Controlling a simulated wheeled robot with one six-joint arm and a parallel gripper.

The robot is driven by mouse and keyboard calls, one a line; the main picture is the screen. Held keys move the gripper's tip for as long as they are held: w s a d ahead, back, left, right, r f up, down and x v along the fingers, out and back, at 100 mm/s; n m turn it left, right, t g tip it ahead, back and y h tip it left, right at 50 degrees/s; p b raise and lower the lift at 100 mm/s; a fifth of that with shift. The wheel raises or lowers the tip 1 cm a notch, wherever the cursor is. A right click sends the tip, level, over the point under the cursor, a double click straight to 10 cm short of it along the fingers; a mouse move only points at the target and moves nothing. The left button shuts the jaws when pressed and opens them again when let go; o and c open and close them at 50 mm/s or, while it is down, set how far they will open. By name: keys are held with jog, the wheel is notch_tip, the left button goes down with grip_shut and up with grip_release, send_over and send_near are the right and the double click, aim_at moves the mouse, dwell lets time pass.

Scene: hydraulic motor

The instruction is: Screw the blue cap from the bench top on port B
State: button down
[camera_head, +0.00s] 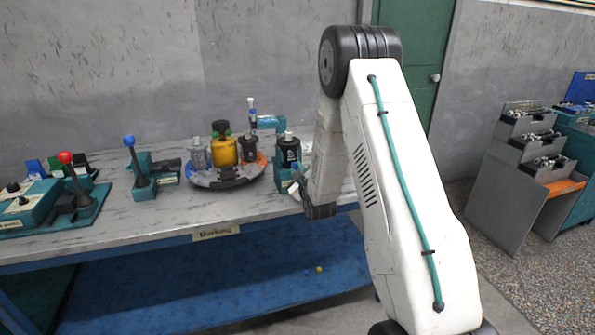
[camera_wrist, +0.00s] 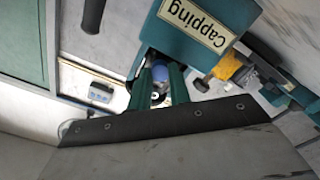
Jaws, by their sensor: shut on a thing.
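In the wrist view my gripper (camera_wrist: 160,80) has its two teal fingers closed around a small blue cap (camera_wrist: 160,72). A pale metallic round part shows between the fingers below it; I cannot tell what it is. A teal block labelled "Capping" (camera_wrist: 190,22) is just beyond the fingers. In the head view my gripper (camera_head: 296,188) is low at the bench's front edge, beside a black motor (camera_head: 288,150) standing at the teal station. My arm partly hides this area. Port B cannot be made out, nor whether the cap touches anything.
A round turntable (camera_head: 225,180) with a yellow motor (camera_head: 222,150) and other units stands left of the station. Lever fixtures with a blue knob (camera_head: 129,141) and a red knob (camera_head: 65,157) are farther left. Small blue and yellow pieces (camera_head: 319,268) lie on the lower shelf.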

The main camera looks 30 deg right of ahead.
jog(key=c, duration=1.6)
grip_release()
jog(key=shift+s+d+f+m, duration=0.2)
jog(key=shift+f+m, duration=0.2)
jog(key=shift+o, duration=0.4)
jog(key=shift+d, duration=0.1)
jog(key=shift+w+a+r, duration=0.2)
jog(key=shift+a, duration=0.1)
jog(key=shift+w+r, duration=0.15)
jog(key=shift+r, duration=0.25)
jog(key=shift+r+n, duration=0.15)
jog(key=shift+n, duration=0.25)
jog(key=shift+w+r, duration=0.1)
jog(key=shift+r, duration=0.1)
jog(key=shift+w, duration=0.1)
grip_shut()
jog(key=shift+d, duration=0.1)
